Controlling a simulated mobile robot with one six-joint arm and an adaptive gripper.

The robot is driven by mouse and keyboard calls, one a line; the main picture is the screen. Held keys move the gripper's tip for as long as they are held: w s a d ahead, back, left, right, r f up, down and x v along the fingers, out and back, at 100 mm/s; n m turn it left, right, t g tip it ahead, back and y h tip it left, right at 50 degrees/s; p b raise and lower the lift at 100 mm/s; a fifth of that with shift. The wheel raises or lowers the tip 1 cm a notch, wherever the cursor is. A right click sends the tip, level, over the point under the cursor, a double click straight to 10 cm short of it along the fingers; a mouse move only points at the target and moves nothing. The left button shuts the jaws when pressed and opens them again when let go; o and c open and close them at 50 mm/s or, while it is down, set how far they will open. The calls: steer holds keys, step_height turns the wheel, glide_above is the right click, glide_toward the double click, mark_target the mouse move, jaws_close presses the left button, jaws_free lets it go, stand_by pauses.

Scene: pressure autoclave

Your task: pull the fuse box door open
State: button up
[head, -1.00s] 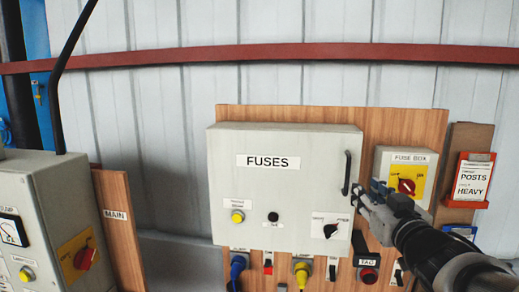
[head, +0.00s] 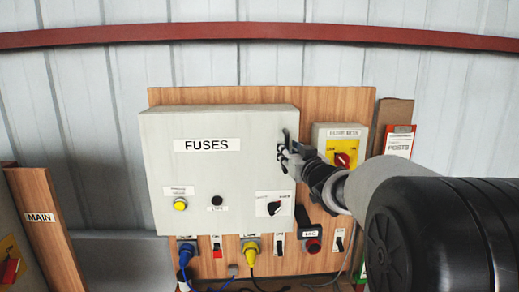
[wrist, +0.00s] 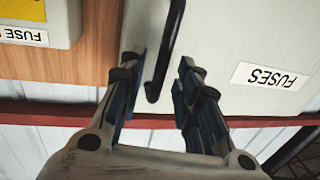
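The fuse box door (head: 240,172) is a pale grey panel labelled FUSES, and it looks shut. It also shows in the wrist view (wrist: 225,40), upside down. Its black bar handle (wrist: 166,50) runs between the two fingers of my gripper (wrist: 156,66). The fingers are open, one on each side of the handle, with gaps showing on both sides. In the head view my gripper (head: 284,150) is at the door's right edge and hides most of the handle.
A switch box with a red knob on yellow (head: 342,159) is just right of the door. Plugs and switches, including a yellow plug (head: 250,256), line the board below. A red rail (head: 260,33) crosses the wall above. A MAIN panel (head: 42,222) stands at left.

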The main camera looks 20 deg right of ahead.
steer(key=shift+w+d, duration=0.1)
steer(key=shift+w, duration=1.15)
steer(key=shift+c, duration=0.3)
jaws_close()
